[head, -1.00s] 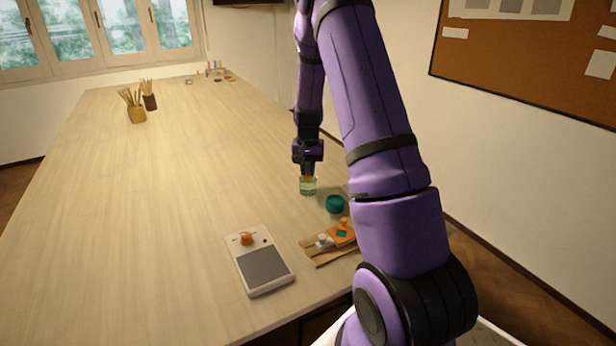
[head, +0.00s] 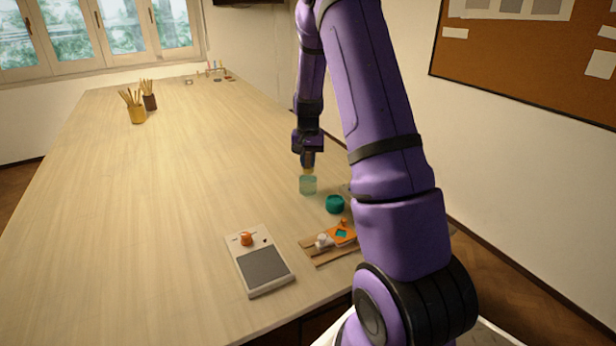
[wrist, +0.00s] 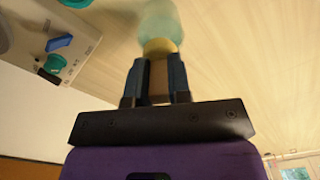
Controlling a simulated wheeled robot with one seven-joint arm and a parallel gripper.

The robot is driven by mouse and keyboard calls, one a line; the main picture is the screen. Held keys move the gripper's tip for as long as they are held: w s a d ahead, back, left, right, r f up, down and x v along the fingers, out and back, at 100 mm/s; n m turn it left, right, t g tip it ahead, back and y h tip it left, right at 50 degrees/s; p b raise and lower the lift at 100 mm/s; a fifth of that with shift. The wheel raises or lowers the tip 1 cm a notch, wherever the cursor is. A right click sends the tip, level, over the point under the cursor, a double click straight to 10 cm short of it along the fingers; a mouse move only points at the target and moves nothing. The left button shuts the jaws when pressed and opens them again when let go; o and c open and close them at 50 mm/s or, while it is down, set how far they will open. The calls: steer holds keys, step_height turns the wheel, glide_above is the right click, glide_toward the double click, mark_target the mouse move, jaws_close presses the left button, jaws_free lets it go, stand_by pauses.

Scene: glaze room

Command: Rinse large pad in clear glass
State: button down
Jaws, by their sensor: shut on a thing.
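My gripper (head: 308,152) points down over the clear glass (head: 308,186) on the right part of the table. Its dark fingers are shut on a tan stem with a yellowish pad (head: 308,168), which also shows between and beyond the fingers in the wrist view (wrist: 158,47). The glass looks pale blue-green and also appears just beyond the pad in the wrist view (wrist: 162,18). The pad's lower end is at or just above the glass rim; I cannot tell whether it touches the contents.
A teal round pot (head: 335,204) stands close in front of the glass. Nearer are a wooden rack (head: 318,258) with small white and orange pieces and a white tray with a grey panel (head: 264,268). Brush holders (head: 137,115) stand far left. The table's left and middle are clear.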

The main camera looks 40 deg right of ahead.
mark_target(308, 154)
steer(key=shift+r, duration=0.1)
steer(key=shift+r, duration=1.7)
